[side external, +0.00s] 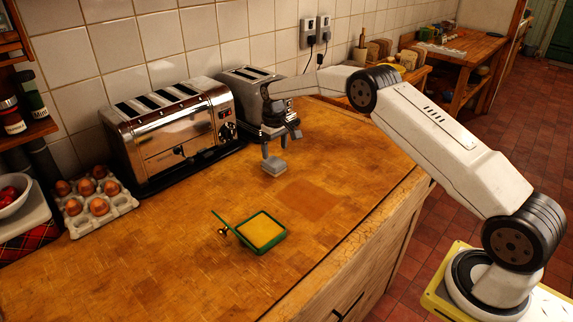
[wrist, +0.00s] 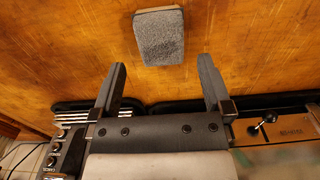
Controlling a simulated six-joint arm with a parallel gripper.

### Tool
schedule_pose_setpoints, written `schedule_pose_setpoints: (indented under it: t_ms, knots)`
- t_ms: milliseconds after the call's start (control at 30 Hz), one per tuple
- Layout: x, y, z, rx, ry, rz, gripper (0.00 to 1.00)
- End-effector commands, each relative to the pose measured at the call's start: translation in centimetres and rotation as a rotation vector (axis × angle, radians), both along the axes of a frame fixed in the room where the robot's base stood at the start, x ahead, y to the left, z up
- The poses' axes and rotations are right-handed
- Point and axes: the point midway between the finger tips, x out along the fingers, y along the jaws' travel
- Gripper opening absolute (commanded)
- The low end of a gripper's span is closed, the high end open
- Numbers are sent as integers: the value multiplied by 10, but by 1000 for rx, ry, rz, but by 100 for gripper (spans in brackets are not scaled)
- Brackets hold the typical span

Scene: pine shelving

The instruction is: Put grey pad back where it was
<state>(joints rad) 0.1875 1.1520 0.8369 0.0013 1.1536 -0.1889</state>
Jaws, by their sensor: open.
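The grey pad (side external: 274,166) is a small block with a rough grey top and a paler lower layer. It lies on the wooden worktop in front of the toasters. In the wrist view the pad (wrist: 159,38) is at the top centre, beyond the fingertips and apart from them. My gripper (side external: 281,146) is open and empty, above and just behind the pad in the side view. Its two fingers are spread wide in the wrist view (wrist: 162,66). A reddish square patch (side external: 312,200) marks the worktop to the right of the pad.
A large chrome toaster (side external: 172,130) and a smaller toaster (side external: 240,92) stand along the wall. An egg tray (side external: 97,204) is at left.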

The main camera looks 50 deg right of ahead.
Motion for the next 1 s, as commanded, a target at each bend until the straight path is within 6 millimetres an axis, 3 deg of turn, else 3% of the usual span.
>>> schedule_pose_setpoints:
  t_ms: [200,400,1000]
  knots:
    - [0,0,37,-1,-1,0,100]
    - [1,0,58,-1,-1,-1,100]
    - [0,0,65,0,1,-1,100]
